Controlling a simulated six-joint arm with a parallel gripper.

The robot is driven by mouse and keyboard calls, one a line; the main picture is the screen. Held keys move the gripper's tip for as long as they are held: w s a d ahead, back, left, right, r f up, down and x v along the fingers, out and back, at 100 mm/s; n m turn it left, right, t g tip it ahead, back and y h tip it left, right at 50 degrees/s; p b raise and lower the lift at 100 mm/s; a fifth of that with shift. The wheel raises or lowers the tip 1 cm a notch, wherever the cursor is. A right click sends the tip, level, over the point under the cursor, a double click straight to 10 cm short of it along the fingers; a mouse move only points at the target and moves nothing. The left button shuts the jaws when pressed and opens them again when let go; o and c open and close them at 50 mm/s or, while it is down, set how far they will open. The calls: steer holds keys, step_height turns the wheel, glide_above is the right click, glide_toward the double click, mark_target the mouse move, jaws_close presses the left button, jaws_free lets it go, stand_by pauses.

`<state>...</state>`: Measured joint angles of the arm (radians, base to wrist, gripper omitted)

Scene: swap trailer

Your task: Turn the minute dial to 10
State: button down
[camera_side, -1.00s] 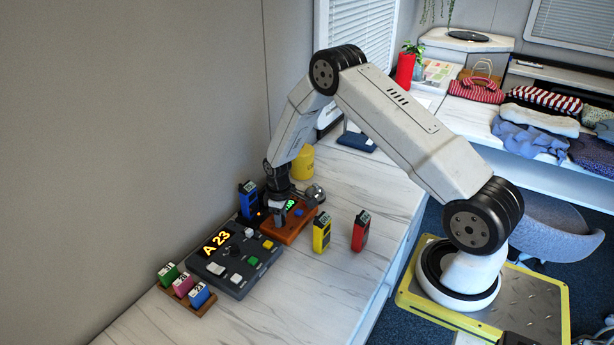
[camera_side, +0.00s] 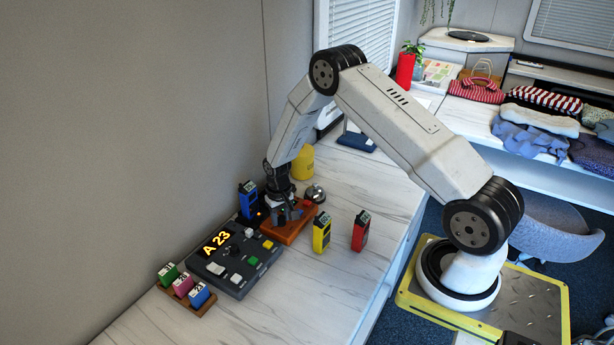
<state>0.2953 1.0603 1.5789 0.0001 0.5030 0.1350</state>
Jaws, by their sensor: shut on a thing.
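A small brown wooden timer box (camera_side: 291,236) stands on the marble counter, just right of the dark control panel. My gripper (camera_side: 287,218) is down over the top of this box, pointing downward. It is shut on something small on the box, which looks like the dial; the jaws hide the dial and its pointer. The green display on the box is also hidden behind my gripper, so I cannot read its number.
The dark control panel (camera_side: 235,262) shows "A 23". A blue device (camera_side: 248,199) stands close left of my gripper. A yellow device (camera_side: 321,233) and a red device (camera_side: 360,231) stand to the right. A silver bell (camera_side: 315,194) sits behind.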

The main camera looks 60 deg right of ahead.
mark_target(280, 218)
stand_by(0.3)
steer(key=shift+c, duration=1.6)
jaws_free()
steer(key=shift+r, duration=0.1)
steer(key=shift+r, duration=3.8)
